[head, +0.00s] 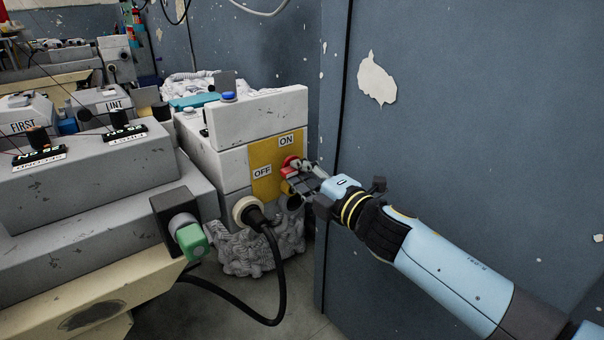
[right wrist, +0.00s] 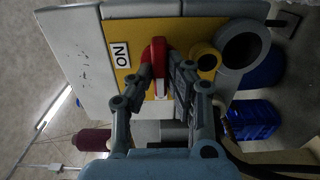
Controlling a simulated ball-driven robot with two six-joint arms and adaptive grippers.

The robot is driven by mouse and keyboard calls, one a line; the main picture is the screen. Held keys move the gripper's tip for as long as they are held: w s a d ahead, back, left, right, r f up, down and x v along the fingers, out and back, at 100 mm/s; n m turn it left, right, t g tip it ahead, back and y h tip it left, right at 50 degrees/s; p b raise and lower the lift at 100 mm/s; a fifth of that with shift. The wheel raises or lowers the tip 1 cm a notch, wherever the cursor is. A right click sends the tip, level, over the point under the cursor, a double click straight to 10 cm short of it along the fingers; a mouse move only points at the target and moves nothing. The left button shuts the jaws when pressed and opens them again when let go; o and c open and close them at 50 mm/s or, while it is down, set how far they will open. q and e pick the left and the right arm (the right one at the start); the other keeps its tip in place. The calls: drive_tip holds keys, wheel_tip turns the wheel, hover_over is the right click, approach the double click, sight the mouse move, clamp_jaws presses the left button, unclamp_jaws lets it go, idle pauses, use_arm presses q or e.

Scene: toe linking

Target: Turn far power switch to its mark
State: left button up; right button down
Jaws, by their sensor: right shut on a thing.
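The far power switch (head: 288,163) is a red knob on a yellow plate (head: 264,160) at the end of the grey-white machine. An ON label (head: 286,141) is above it and an OFF label (head: 262,172) is to its lower left. My right gripper (head: 302,168) reaches in from the right and is shut on the knob. In the right wrist view, the red switch (right wrist: 158,52) with a white stripe sits between the fingers (right wrist: 166,76), beside the ON label (right wrist: 122,53). The fingers hide part of it. My left gripper is out of view.
A plug with a black cable (head: 262,220) sits below the plate. A green-ended connector (head: 192,242) is on the left machine. A blue-grey wall panel (head: 450,130) stands close along my right arm. White netting (head: 262,255) hangs beneath the machine.

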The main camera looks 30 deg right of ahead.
drive_tip(key=c, duration=1.3)
unclamp_jaws()
drive_tip(key=s, duration=0.4)
drive_tip(key=s+d, duration=0.1)
drive_tip(key=s, duration=0.7)
drive_tip(key=shift+d, duration=0.25)
